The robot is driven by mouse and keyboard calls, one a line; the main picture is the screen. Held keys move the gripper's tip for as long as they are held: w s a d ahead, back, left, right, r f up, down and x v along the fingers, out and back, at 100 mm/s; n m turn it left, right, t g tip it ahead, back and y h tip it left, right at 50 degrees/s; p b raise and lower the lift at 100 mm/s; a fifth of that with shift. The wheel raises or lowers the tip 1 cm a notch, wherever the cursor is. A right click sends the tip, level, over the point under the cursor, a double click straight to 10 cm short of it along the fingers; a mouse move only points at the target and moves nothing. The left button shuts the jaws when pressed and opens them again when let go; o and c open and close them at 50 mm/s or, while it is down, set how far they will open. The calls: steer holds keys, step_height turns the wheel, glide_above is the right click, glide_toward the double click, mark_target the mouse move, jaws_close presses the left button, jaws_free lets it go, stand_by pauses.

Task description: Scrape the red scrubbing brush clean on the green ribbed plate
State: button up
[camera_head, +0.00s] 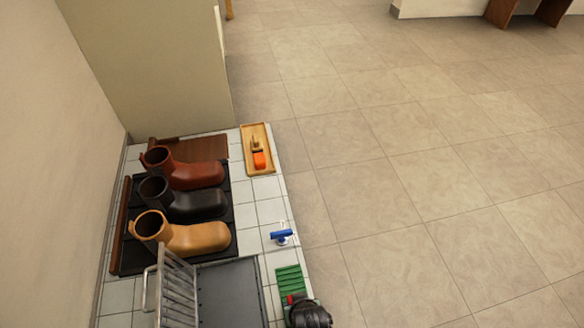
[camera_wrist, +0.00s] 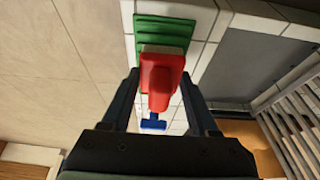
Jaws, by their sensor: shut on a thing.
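The red scrubbing brush (camera_wrist: 160,75) is held between the two fingers of my gripper (camera_wrist: 160,92) in the wrist view. Its pale bristle end lies at or just over the green ribbed plate (camera_wrist: 162,30); I cannot tell if they touch. In the head view the green ribbed plate (camera_head: 288,278) lies on the white tiles near the front right edge. My dark gripper (camera_head: 308,312) is at its lower edge, and only a small red bit of the brush (camera_head: 291,299) shows there. My arm hides the rest.
A blue-handled item (camera_head: 281,235) lies behind the plate. A wooden tray (camera_head: 257,140) with an orange-ended brush stands farther back. A metal rack (camera_head: 177,288) and a grey panel (camera_head: 229,293) are left of the plate. Open floor lies right.

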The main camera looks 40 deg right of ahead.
steer(key=shift+r+p, duration=2.05)
steer(key=shift+r, duration=0.45)
steer(key=shift+w, duration=0.1)
